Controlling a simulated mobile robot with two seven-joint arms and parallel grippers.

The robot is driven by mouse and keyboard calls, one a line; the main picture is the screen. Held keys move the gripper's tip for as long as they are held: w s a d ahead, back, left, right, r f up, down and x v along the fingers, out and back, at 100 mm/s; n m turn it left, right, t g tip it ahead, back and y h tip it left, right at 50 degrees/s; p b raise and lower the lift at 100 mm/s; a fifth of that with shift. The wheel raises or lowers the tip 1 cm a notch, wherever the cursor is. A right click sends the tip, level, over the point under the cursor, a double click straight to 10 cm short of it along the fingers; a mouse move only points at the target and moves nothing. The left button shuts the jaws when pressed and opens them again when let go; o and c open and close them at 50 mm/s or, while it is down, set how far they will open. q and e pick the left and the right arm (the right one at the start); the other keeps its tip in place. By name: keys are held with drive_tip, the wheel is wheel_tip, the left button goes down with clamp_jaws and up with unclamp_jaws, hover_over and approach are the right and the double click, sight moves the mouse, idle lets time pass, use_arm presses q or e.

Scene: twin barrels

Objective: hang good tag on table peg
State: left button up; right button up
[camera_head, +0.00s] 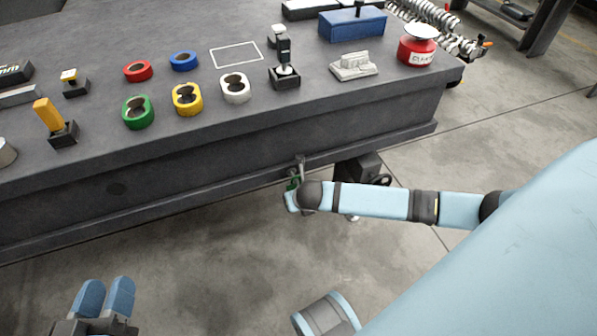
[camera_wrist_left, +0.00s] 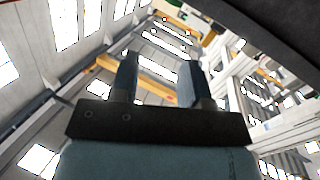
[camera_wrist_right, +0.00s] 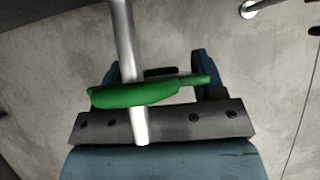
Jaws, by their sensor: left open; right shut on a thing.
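The green tag (camera_wrist_right: 135,95) is in my right gripper (camera_wrist_right: 160,75) in the right wrist view, and the jaws are shut on it. A silver metal peg (camera_wrist_right: 128,45) runs down across that view, and the tag covers part of it. I cannot tell whether the peg passes through the tag or behind it. In the head view, my right gripper (camera_head: 293,192) is at the table's front side, with a bit of green tag (camera_head: 292,183) showing beside the peg (camera_head: 301,166). My left gripper (camera_head: 106,297) is open and empty, low at the left, away from the table (camera_head: 330,130).
On the table top stand coloured rings, including a green ring (camera_head: 138,112) and a yellow ring (camera_head: 187,99), a yellow-handled lever (camera_head: 55,122), a black joystick (camera_head: 284,72), a blue box (camera_head: 352,23) and a red canister (camera_head: 418,46). The floor before the table is clear.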

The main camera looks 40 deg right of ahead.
drive_tip(key=o, duration=1)
drive_tip(key=shift+c, duration=0.2)
use_arm(q)
wheel_tip(320, 180, up, 8)
drive_tip(key=a+t+p, duration=0.1)
drive_tip(key=t+p, duration=0.1)
drive_tip(key=p, duration=0.4)
drive_tip(key=shift+s+f+n+t, duration=0.15)
drive_tip(key=shift+f+n+t, duration=0.15)
drive_tip(key=shift+t, duration=0.1)
use_arm(e)
drive_tip(key=v, duration=1.3)
drive_tip(key=shift+s+r, duration=0.2)
drive_tip(key=shift+r, duration=0.15)
drive_tip(key=shift+a, duration=0.15)
